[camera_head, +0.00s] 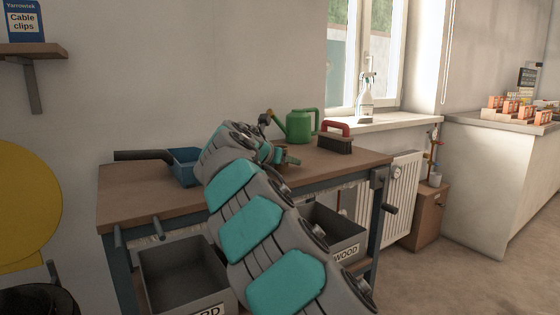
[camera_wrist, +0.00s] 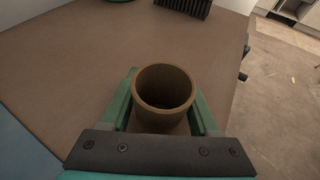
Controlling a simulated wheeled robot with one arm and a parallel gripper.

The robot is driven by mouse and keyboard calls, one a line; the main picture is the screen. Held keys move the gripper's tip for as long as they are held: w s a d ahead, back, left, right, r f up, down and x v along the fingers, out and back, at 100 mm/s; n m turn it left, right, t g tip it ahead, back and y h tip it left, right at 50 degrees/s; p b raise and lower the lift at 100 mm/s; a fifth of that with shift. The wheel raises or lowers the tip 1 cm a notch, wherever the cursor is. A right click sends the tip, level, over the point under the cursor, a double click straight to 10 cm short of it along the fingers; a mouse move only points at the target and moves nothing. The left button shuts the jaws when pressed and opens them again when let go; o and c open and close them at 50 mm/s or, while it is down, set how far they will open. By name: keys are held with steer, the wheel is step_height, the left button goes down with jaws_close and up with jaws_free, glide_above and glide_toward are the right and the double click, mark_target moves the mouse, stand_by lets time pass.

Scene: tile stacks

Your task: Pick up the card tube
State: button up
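The card tube (camera_wrist: 164,118) is a brown, open-topped round tube. In the wrist view it stands between the two green fingers of my gripper (camera_wrist: 164,103), with its open end facing the camera. The fingers lie close along its left and right sides. Whether they press on it or a thin gap is left cannot be made out. In the head view my gripper (camera_head: 284,158) is low over the workbench, partly behind my own arm. I cannot make out the tube there.
The workbench (camera_head: 135,197) holds a blue dustpan-like tray (camera_head: 184,167) at left, a green watering can (camera_head: 301,124) behind and a red-handled brush (camera_head: 335,143) at right. Grey bins (camera_head: 185,280) sit below. The bench top beside the tube is clear. A spray bottle (camera_head: 366,98) stands on the sill.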

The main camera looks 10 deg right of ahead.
steer(key=c, duration=0.9)
steer(key=shift+o, duration=0.2)
steer(key=shift+r, duration=0.15)
